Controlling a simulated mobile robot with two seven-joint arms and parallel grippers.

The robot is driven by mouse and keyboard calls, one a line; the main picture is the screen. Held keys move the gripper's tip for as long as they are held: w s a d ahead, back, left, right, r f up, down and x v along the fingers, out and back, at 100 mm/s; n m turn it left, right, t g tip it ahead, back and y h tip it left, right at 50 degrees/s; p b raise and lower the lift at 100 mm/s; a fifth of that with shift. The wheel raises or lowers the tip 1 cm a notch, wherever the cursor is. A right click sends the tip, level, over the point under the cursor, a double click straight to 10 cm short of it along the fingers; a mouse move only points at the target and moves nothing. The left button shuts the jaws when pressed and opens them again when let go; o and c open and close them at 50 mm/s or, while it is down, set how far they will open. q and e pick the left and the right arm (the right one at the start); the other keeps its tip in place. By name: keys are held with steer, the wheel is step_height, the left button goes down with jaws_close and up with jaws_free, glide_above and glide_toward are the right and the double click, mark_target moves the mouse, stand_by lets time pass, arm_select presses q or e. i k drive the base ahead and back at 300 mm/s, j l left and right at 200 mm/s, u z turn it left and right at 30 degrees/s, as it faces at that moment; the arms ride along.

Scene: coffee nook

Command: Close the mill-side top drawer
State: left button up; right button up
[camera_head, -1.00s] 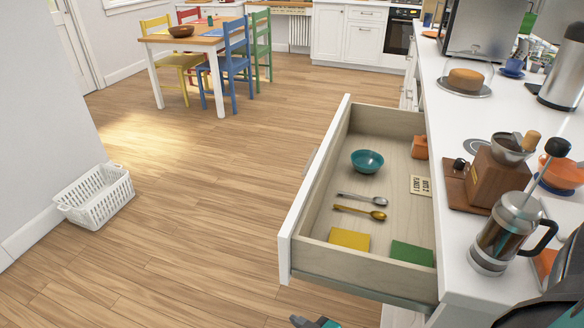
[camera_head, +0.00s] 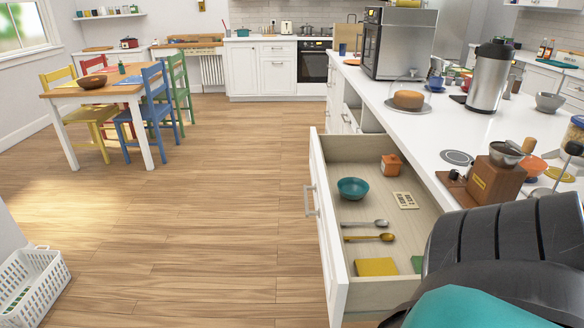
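The top drawer (camera_head: 333,235) on the side of the wooden coffee mill (camera_head: 493,182) stands pulled well out from the white counter. Its white front, with a metal handle (camera_head: 311,201), faces left. Inside lie a teal bowl (camera_head: 353,188), an orange box (camera_head: 391,165), a small printed card (camera_head: 405,200), a silver spoon (camera_head: 366,224), a gold spoon (camera_head: 370,238), a yellow square (camera_head: 377,267) and part of a green one (camera_head: 417,264). My dark arm covers the lower right and hides the drawer's near right corner. Neither gripper shows.
The counter (camera_head: 436,133) runs along the right with a cake under a dome (camera_head: 408,99), a tall flask (camera_head: 489,77) and a microwave-like oven (camera_head: 400,42). The floor left of the drawer is clear. A white basket (camera_head: 35,285) stands at lower left; a table and chairs stand farther back.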

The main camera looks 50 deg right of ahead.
mark_target(350, 298)
steer(key=i+j+z, duration=0.2)
steer(key=z, duration=0.2)
steer(key=i+j+z, duration=0.1)
steer(key=j+z, duration=0.25)
steer(key=z, duration=1.4)
steer(key=i+z, duration=0.15)
steer(key=z, duration=0.2)
steer(key=i+j+z, duration=0.15)
steer(key=z, duration=0.2)
